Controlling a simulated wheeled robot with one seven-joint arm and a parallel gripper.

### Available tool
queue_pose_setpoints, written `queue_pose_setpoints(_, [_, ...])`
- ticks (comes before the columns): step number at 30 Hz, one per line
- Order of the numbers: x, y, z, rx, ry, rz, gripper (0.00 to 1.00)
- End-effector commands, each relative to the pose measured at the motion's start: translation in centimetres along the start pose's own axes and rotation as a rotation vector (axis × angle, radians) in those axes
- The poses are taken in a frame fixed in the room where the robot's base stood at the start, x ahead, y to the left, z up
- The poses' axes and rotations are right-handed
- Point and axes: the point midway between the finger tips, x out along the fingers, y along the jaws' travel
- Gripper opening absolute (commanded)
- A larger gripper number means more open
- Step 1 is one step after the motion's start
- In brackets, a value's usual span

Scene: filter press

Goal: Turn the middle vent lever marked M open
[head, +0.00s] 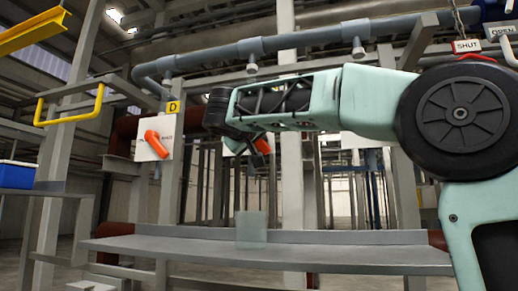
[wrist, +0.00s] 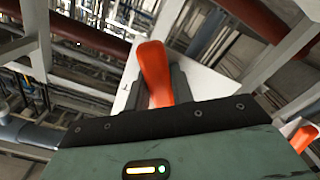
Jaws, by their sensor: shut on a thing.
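My gripper (head: 252,148) is shut on an orange lever (head: 262,146), left of the middle in the head view. In the wrist view my gripper (wrist: 159,84) has one dark finger on each side of this orange lever (wrist: 154,68). The lever's rounded end points up in that picture. Behind it is a white plate (wrist: 205,83), tilted in the wrist view and mostly hidden by my gripper in the head view. I cannot read an M or any other mark on this plate.
Another orange lever (head: 156,144) sits on a white plate near a yellow D sign (head: 173,107). A grey shelf (head: 270,256) runs below my arm, with a small translucent panel (head: 251,229) standing at it. SHUT (head: 466,46) and OPEN (head: 502,31) signs hang upper right.

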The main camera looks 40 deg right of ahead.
Motion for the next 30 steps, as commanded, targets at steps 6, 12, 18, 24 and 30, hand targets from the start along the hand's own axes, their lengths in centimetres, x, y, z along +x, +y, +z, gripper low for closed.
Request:
queue_pose_setpoints(6, [0.0, -1.6, 0.7, 0.178, 0.003, 0.002, 0.00])
queue_pose_setpoints(12, [0.0, -2.5, 0.2, 0.366, 0.004, 0.001, 0.00])
queue_pose_setpoints(18, [-0.1, -3.2, -0.5, 0.556, 0.004, 0.001, 0.00])
queue_pose_setpoints(24, [-0.1, -3.9, -1.4, 0.746, 0.004, -0.001, 0.00])
queue_pose_setpoints(30, [-0.1, -4.4, -2.3, 0.935, 0.004, 0.001, 0.00])
